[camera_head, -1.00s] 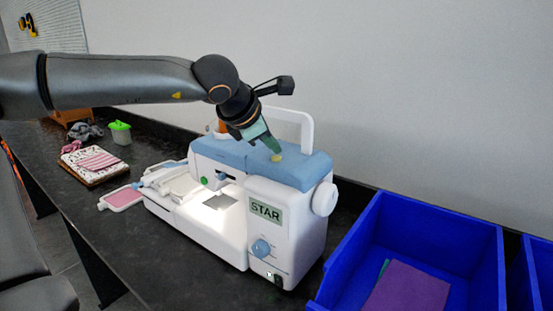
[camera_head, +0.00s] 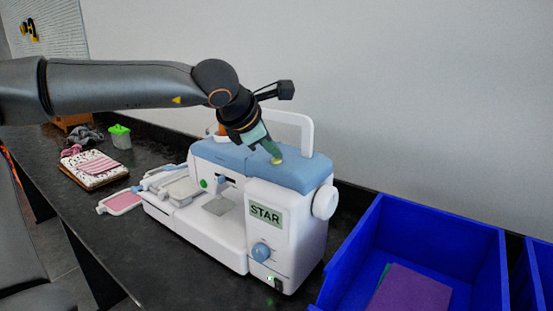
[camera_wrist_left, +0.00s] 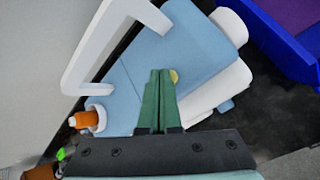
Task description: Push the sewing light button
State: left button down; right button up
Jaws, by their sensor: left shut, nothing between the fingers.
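The white and blue sewing machine (camera_head: 228,231) stands on the dark counter, with a blue top, a white handle and a STAR label. A small yellow button (camera_head: 277,161) sits on its blue top; it also shows in the left wrist view (camera_wrist_left: 174,76), partly hidden by my fingertips. My left gripper (camera_head: 274,153) is shut and empty, its green fingertips at the yellow button and seemingly touching it. A green button (camera_head: 204,183) is on the machine's front left. The light over the needle plate (camera_head: 217,206) looks off. My right gripper is not in view.
A blue bin (camera_head: 345,262) with purple cloth stands right of the machine. An orange spool (camera_wrist_left: 84,119) is on the machine near the handle. A wall is behind.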

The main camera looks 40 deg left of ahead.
pick_arm(q)
jog(key=shift+r, duration=0.5)
notch_tip(320, 180, up, 6)
jog(key=p, duration=0.4)
jog(key=shift+f, duration=0.1)
